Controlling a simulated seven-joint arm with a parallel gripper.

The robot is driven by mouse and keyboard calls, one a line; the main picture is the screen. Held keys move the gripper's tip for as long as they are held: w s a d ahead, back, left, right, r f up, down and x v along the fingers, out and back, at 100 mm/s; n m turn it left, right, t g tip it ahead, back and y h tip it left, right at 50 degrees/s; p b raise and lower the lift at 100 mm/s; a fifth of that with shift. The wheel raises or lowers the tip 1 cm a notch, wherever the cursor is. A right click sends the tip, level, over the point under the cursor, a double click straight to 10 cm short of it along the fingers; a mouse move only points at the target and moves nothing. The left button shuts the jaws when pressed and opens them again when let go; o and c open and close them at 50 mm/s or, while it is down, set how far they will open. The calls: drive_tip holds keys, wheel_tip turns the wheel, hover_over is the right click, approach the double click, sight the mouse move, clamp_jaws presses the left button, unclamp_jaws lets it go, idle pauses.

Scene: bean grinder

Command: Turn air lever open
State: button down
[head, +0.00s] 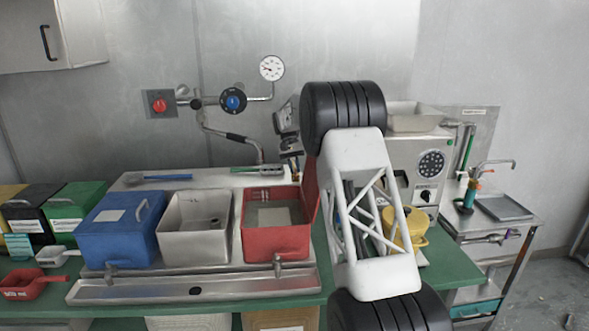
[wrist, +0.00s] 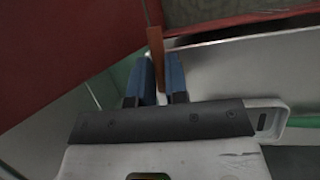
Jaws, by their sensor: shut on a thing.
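In the wrist view, my gripper (wrist: 161,62) has two blue fingers, close together and shut on a thin orange-brown bar (wrist: 155,50). The bar stands upright between the fingers, and its upper end rises past their tips. It may be the air lever, but its far parts and mounting are hard to make out. In the head view, my arm hides the gripper and the bar. On the back wall, the head view shows a pipe with a blue-centred black valve (head: 233,101) and a round gauge (head: 271,68); a black-sleeved hose (head: 241,138) drops from the pipework.
A red bin (head: 276,225), a white bin (head: 194,226) and a blue lidded bin (head: 117,228) stand left of my arm. A light machine (head: 430,165) and a yellow container (head: 405,230) are close to its right. Large red surfaces (wrist: 60,60) crowd the fingers' left.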

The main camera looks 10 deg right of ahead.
drive_tip(key=shift+d+n, duration=0.15)
drive_tip(key=shift+n, duration=0.45)
drive_tip(key=c, duration=1.4)
unclamp_jaws()
drive_tip(key=shift+r, duration=0.1)
drive_tip(key=v, duration=0.7)
drive_tip(key=shift+a+r, duration=0.2)
drive_tip(key=shift+r, duration=0.05)
drive_tip(key=shift+w, duration=0.1)
